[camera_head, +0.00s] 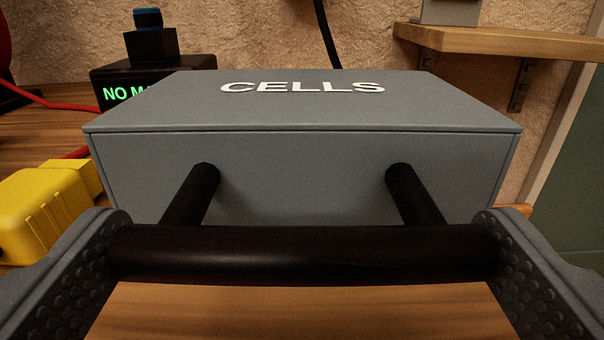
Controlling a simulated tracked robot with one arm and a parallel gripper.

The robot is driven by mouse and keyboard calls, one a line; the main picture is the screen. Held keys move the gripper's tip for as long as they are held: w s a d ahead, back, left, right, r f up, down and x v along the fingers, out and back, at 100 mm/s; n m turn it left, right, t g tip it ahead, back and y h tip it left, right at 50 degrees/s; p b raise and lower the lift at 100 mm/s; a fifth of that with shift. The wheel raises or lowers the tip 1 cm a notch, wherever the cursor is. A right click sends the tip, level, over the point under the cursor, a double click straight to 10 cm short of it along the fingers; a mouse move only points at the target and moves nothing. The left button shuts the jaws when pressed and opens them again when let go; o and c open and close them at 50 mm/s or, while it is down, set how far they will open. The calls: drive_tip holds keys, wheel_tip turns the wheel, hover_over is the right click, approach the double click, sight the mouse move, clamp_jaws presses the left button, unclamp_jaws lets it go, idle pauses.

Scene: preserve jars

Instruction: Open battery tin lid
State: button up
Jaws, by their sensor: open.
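A grey battery tin (290,170) marked "CELLS" sits on the wooden surface straight ahead. Its lid (300,110) lies flat on top, with a thin seam along the front edge. A black bar handle (300,253) on two posts sticks out from the tin's front towards me. My gripper (303,270) is open, with one finger at each end of the bar. The bar spans the space between the fingers. I cannot tell whether the fingers touch its ends.
A yellow block-like object (45,210) stands close on the left, with red cable near it. A black box (115,85) with green lettering is behind the tin at left. A wooden shelf (510,42) on brackets juts from the wall at upper right.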

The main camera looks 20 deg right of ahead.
drive_tip(key=shift+x, duration=0.75)
